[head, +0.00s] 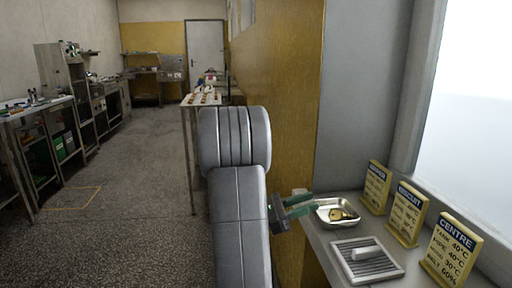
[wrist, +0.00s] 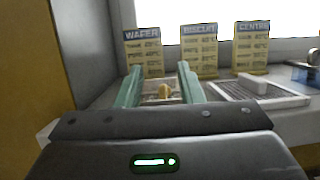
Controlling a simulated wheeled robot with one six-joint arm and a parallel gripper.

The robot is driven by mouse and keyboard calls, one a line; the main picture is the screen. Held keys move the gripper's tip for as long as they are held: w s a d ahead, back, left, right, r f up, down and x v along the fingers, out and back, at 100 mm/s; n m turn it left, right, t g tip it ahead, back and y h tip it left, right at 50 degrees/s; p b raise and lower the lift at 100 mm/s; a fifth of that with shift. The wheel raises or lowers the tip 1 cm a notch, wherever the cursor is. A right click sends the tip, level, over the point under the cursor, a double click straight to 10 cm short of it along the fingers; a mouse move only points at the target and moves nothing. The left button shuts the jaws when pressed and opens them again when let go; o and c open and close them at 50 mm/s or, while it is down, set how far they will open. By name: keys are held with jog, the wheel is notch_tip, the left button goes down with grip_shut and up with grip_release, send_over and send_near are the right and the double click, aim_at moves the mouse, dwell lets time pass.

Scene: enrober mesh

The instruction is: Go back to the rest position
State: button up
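My gripper (head: 308,204) is at the left edge of the grey shelf, beside a small metal tray. Its two green fingers stand apart and nothing is held between them. In the wrist view my gripper (wrist: 158,75) shows the same open fingers. The small tray (head: 323,219) holds yellow-brown pieces (head: 342,215). In the wrist view a tan piece (wrist: 164,92) shows in the gap between the fingers, farther off in the tray. My arm rises in the middle of the head view and hides part of the floor.
On the shelf (head: 318,238) lies a slatted rack (head: 345,270) with a pale block (head: 367,253). Signs for wafer (head: 376,188), biscuit (head: 407,215) and centre (head: 452,250) stand along the window. A yellow wall (head: 285,100) is close behind my arm. Open floor (head: 130,190) lies left.

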jog(key=x, duration=0.8)
jog(key=shift+r, duration=0.4)
jog(key=shift+a+r+p, duration=0.1)
jog(key=shift+r+p, duration=0.3)
jog(key=shift+p, duration=0.2)
